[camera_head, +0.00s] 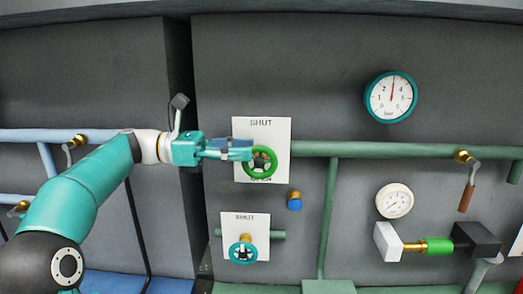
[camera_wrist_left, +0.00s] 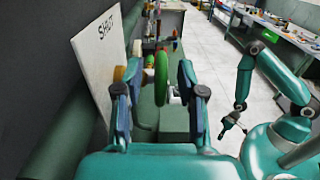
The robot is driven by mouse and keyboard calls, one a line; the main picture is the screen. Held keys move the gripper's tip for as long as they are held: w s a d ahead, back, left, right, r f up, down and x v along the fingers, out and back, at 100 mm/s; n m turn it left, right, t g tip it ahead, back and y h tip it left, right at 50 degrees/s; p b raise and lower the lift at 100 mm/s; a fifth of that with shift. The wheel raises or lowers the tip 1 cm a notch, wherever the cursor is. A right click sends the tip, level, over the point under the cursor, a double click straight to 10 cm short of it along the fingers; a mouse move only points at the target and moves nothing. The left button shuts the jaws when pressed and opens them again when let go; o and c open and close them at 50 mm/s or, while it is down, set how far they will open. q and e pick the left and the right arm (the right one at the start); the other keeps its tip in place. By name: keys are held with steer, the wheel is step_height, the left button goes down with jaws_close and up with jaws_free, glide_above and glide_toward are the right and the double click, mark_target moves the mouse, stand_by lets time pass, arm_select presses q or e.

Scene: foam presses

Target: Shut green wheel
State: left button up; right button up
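The green wheel (camera_head: 271,164) is on the upper green pipe, in front of a white plate (camera_head: 279,130) marked SHUT. My left gripper (camera_head: 248,150) comes in from the left and overlaps the wheel's upper left rim in the head view. In the left wrist view, the green wheel (camera_wrist_left: 161,78) shows edge-on between the two spread fingers of my left gripper (camera_wrist_left: 154,95), with gaps on both sides. Whether a finger touches it I cannot tell. My right gripper (camera_wrist_left: 233,125) shows small at the right of the wrist view, its fingers apart and empty.
A teal wheel (camera_head: 243,252) with its own SHUT plate sits below. A blue-capped fitting (camera_head: 294,201) is between them. Gauges (camera_head: 391,97) and a lever valve (camera_head: 467,192) are to the right.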

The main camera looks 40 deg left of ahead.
mark_target(260, 145)
arm_select(q)
steer(key=shift+x, duration=2.05)
